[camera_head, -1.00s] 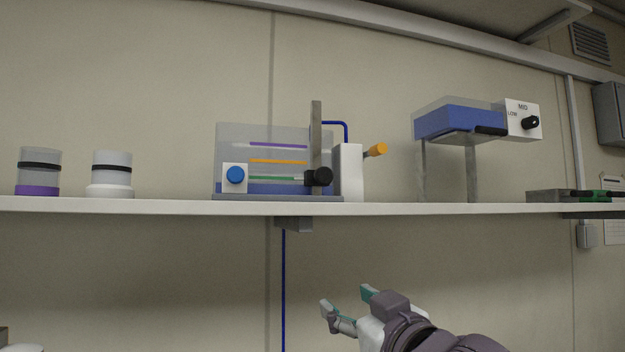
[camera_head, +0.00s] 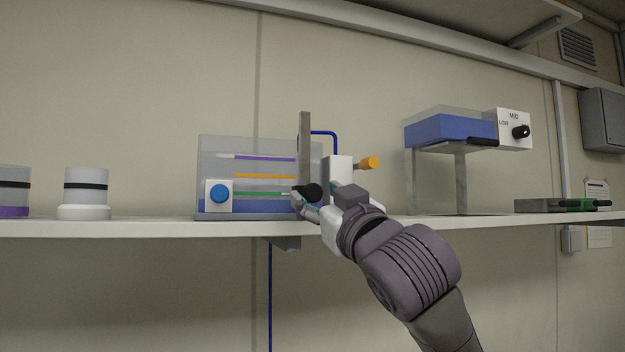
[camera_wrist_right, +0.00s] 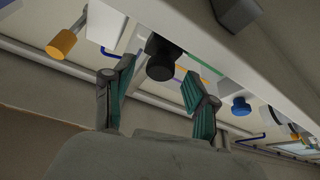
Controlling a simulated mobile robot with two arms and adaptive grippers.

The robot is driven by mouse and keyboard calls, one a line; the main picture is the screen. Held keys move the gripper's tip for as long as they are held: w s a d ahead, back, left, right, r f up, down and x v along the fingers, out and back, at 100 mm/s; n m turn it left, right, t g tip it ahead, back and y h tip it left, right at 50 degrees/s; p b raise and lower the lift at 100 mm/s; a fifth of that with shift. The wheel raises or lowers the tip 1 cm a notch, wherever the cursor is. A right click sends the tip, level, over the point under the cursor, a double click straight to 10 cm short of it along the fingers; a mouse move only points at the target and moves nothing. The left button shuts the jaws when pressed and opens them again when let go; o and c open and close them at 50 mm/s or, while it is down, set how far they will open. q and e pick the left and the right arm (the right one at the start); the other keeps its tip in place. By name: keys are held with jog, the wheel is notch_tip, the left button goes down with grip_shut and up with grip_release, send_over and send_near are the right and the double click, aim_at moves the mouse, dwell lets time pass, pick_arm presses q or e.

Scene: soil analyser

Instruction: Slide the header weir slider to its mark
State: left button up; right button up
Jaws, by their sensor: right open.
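A clear tank (camera_head: 215,155) with purple, orange and green level lines stands on the shelf. A grey upright rail (camera_head: 305,140) at its right side carries a black round knob (camera_head: 314,192), which I take to be the weir slider; it sits low, near the green line. My right gripper (camera_head: 319,198) is open at the knob. In the right wrist view the knob (camera_wrist_right: 160,66) shows between the two spread fingers of my right gripper (camera_wrist_right: 158,85). I cannot tell whether they touch it. My left gripper is not in view.
A blue knob (camera_head: 219,194) is on the tank's left front. A white block (camera_head: 338,170) with an orange-tipped lever (camera_head: 368,163) stands close right of the rail. A raised blue tank (camera_head: 450,130) stands farther right. The shelf edge (camera_head: 130,228) runs below.

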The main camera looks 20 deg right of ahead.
jog(key=shift+p+x, duration=0.35)
jog(key=shift+x, duration=1)
grip_shut()
